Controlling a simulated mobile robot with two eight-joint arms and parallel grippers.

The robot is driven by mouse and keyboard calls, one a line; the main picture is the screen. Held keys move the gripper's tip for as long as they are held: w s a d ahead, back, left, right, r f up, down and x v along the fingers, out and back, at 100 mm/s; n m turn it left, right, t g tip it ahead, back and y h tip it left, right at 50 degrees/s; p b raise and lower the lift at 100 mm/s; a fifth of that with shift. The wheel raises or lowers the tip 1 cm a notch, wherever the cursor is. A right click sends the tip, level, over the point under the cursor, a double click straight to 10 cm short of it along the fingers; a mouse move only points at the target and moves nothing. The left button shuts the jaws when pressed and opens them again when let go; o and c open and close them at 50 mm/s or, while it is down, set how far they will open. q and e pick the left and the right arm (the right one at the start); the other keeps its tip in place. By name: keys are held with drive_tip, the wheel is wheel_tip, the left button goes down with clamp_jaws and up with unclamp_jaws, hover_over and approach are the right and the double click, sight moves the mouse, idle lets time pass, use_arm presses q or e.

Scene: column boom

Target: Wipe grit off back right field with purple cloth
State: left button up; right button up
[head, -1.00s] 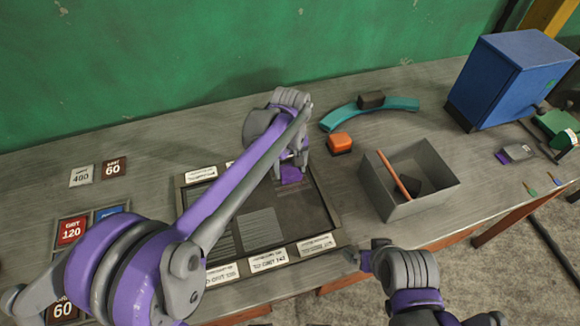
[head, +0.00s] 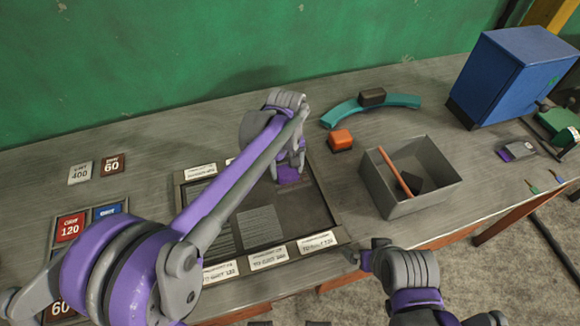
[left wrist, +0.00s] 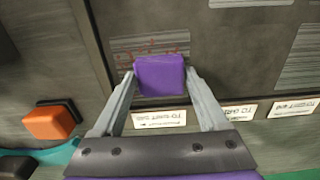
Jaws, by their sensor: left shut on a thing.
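The purple cloth (head: 289,176) is a small block-like pad in my left gripper (head: 288,173), over the back right field of the framed board (head: 327,213). In the left wrist view the fingers (left wrist: 160,85) are shut on either side of the cloth (left wrist: 159,75). Reddish grit (left wrist: 150,46) shows as scattered specks on the striped back right field (left wrist: 122,46), just beyond the cloth's edge. The cloth hides part of the field; whether it touches the surface I cannot tell. My right gripper (head: 362,257) is at the table's front edge, away from the board.
An orange block (head: 340,140) and a teal curved piece (head: 350,110) with a dark block lie behind and right of the board. A grey open bin (head: 405,205) stands to the right, a blue box (head: 510,80) farther back. Grit tiles (head: 80,173) lie left.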

use_arm(q)
drive_tip(key=shift+s+a+r, duration=0.1)
drive_tip(key=shift+s+a, duration=0.1)
drive_tip(key=shift+a, duration=0.3)
drive_tip(key=shift+d, duration=0.1)
drive_tip(key=shift+w+d, duration=0.3)
drive_tip(key=shift+d, duration=0.6)
drive_tip(key=shift+w+d, duration=0.3)
drive_tip(key=shift+d, duration=0.55)
use_arm(e)
drive_tip(key=shift+r, duration=0.15)
use_arm(q)
drive_tip(key=shift+a, duration=0.1)
drive_tip(key=shift+s+a, duration=0.3)
drive_tip(key=shift+a, duration=0.55)
drive_tip(key=shift+s+a, duration=0.3)
drive_tip(key=shift+a, duration=0.55)
